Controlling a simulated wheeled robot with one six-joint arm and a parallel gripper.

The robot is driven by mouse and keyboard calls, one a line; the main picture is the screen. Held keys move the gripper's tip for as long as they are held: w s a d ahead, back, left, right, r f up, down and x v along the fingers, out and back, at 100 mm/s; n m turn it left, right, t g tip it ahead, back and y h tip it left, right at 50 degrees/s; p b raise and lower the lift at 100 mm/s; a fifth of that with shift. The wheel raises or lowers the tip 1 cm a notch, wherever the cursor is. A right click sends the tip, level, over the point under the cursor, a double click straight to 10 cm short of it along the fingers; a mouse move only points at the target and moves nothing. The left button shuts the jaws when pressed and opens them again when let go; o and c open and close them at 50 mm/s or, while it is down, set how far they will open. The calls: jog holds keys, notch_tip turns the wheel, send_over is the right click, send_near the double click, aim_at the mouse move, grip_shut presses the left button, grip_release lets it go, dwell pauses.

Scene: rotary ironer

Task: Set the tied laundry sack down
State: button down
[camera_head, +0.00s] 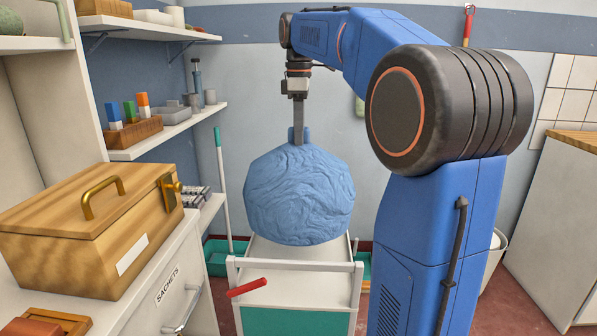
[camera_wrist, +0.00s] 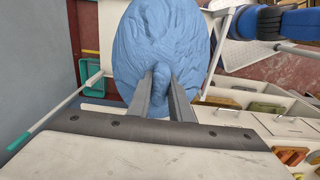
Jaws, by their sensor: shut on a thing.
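The tied laundry sack (camera_head: 299,195) is a round blue bundle with a wrinkled surface and a short tied neck on top. My gripper (camera_head: 298,138) points straight down and is shut on that neck, with the sack hanging below it. In the wrist view the two grey fingers of my gripper (camera_wrist: 161,95) press on the neck from both sides, and the sack (camera_wrist: 160,40) fills the upper middle. The sack is over a white trolley (camera_head: 265,252). Its underside is against the trolley top in the picture; whether it touches cannot be told.
The trolley has a raised rail, a red handle (camera_head: 247,288) and a green front panel. A wooden box (camera_head: 90,235) stands on the white cabinet at left. Shelves (camera_head: 165,130) hold small items. A mop handle (camera_head: 222,180) leans behind, beside a green tub (camera_head: 222,258).

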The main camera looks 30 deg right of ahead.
jog(key=shift+f, duration=4.85)
jog(key=c, duration=1.6)
grip_release()
notch_tip(320, 180, up, 12)
jog(key=shift+r, duration=0.1)
jog(key=s+a+f+m, duration=0.1)
jog(key=s, duration=0.1)
jog(key=s+a+f, duration=0.1)
jog(key=s+a, duration=0.1)
jog(key=s+a+f+m+t, duration=0.1)
jog(key=s+f, duration=0.1)
jog(key=s, duration=0.1)
jog(key=shift+s+a+f+m, duration=0.1)
jog(key=shift+a+m, duration=0.1)
jog(key=shift+m, duration=0.1)
jog(key=s+a+f+m+t, duration=0.1)
jog(key=s+a+f+m, duration=0.1)
jog(key=s+f, duration=0.5)
jog(key=s+a+f+m+t, duration=0.1)
jog(key=s+a+f+m, duration=0.2)
jog(key=s+f, duration=0.4)
jog(key=s+a+f+m+t, duration=0.1)
jog(key=s+a+f+m, duration=0.1)
jog(key=s+f, duration=0.6)
jog(key=shift+a+f+m+t, duration=0.2)
jog(key=shift+f+m, duration=0.2)
jog(key=shift+f, duration=0.35)
jog(key=shift+a+f+m+t, duration=0.2)
jog(key=shift+f+m, duration=0.2)
jog(key=shift+f, duration=0.35)
